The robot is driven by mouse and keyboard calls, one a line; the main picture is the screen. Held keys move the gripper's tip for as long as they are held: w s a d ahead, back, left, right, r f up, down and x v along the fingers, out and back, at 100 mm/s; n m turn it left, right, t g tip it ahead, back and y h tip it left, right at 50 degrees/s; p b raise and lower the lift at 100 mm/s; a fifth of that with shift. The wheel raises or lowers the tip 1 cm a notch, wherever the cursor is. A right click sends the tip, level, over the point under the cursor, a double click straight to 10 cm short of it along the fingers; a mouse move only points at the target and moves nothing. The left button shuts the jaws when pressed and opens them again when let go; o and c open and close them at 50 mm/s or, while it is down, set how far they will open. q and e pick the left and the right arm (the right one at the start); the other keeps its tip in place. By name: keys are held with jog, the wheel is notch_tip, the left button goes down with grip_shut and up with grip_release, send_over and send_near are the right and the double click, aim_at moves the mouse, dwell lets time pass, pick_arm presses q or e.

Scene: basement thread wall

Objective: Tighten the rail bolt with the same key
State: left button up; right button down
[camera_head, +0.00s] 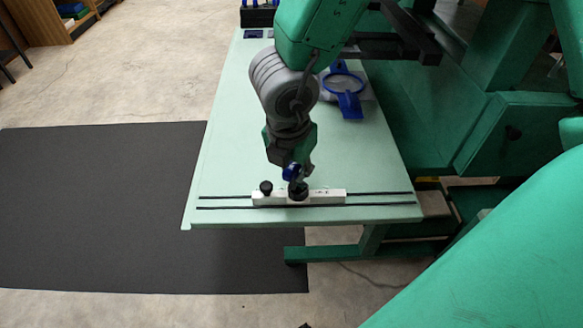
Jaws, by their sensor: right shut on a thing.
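My right gripper (291,166) points down over the near end of the pale green table and is shut on a small blue thing (291,173), which looks like the key. Most of the key is hidden by the fingers. Its lower end is at or just above the right black knob-like bolt head (298,190) on a white block (328,196); I cannot tell whether they touch. A second, smaller black knob (266,187) stands at the block's left. The block sits across two dark rails (380,201) along the table's near edge. My left gripper is not in view.
The pale green table (227,140) is bare left of my arm. A blue ring-shaped tool (348,102) lies on its right side, partly behind my arm. A black holder (257,16) stands at the far end. A dark mat (100,200) covers the floor at left.

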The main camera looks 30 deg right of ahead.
jog(key=shift+d+f, duration=0.15)
jog(key=shift+d, duration=0.3)
jog(key=shift+a, duration=0.45)
jog(key=shift+a+r, duration=0.2)
jog(key=shift+a, duration=0.2)
jog(key=shift+d+f, duration=0.15)
jog(key=shift+d, duration=1)
jog(key=shift+a, duration=0.4)
jog(key=shift+d, duration=0.3)
jog(key=shift+d+f+b, duration=0.15)
jog(key=shift+f+b, duration=0.15)
jog(key=shift+a+f+b, duration=0.35)
jog(key=shift+f, duration=0.05)
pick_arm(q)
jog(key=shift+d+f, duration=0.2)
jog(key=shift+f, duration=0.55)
pick_arm(e)
jog(key=shift+d+f, duration=0.1)
jog(key=shift+f, duration=0.05)
